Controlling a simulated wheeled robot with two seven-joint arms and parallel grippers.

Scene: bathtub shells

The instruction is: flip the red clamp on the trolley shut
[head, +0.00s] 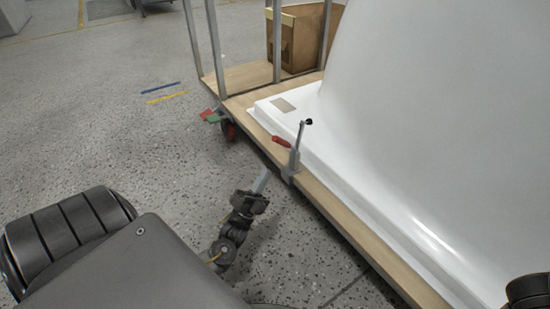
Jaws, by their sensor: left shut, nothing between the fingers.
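The clamp is mounted on the near edge of the trolley's wooden deck. Its red handle (282,141) points left, out over the deck's edge. Its grey bar (298,146) stands upright with a black tip on top, clear of the white shell (400,130), so the clamp is open. My left gripper (264,177) is shut and empty. In the picture it is below and left of the clamp, apart from it, outside the deck edge. My right gripper is not in view; only a dark part of mine shows at the lower right corner.
The trolley's wooden deck (345,219) runs diagonally to the lower right. Grey metal posts (216,50) and a cardboard box (303,38) stand at its far end. A wheel sits below the deck's corner.

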